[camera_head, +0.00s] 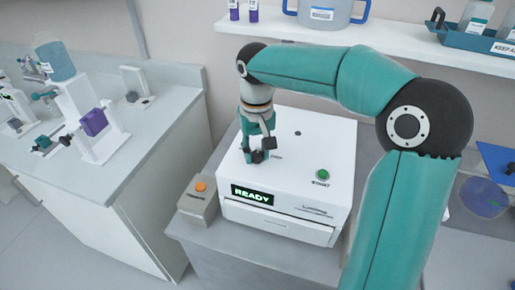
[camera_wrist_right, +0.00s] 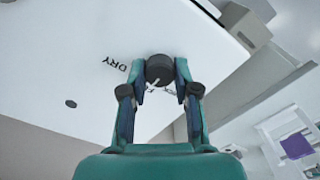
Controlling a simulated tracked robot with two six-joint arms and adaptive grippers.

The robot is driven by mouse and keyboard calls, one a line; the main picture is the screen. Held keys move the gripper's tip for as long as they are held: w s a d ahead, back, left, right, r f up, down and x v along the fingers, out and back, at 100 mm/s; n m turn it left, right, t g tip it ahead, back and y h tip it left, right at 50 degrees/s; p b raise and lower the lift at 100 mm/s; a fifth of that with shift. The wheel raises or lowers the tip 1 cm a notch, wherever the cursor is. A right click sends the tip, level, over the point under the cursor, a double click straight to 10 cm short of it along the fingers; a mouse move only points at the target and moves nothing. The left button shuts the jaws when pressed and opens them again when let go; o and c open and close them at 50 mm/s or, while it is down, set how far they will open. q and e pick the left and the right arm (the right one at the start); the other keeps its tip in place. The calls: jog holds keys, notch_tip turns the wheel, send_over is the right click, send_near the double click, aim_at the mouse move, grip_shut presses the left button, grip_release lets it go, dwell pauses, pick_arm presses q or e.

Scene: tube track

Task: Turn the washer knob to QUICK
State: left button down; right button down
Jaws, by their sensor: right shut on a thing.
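The white washer (camera_head: 310,160) stands on the grey counter. Its display (camera_head: 252,195) reads READY in green, and a green button (camera_head: 323,174) marked START sits on its top. My right gripper (camera_head: 257,156) points down at the washer's top. In the right wrist view, its fingers (camera_wrist_right: 160,74) are shut on the dark round knob (camera_wrist_right: 159,66), one on each side. The label DRY (camera_wrist_right: 115,63) shows beside the knob; other lettering is partly hidden by the fingers. I cannot tell the knob's exact setting. My left gripper is not in view.
A grey box with an orange button (camera_head: 200,186) stands left of the washer. A left-hand bench (camera_head: 140,140) holds stands and a purple block (camera_head: 94,122). A white shelf (camera_head: 290,30) above carries a jug (camera_head: 325,13) and a blue tray (camera_head: 470,37).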

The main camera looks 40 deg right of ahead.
jog(key=n, duration=0.4)
jog(key=shift+w+r+n+p, duration=0.1)
jog(key=shift+r+n+p, duration=0.05)
jog(key=shift+n+p, duration=0.15)
jog(key=n, duration=0.4)
jog(key=shift+n+p, duration=0.35)
jog(key=shift+n, duration=0.05)
jog(key=c, duration=0.9)
grip_release()
jog(key=shift+o, duration=0.2)
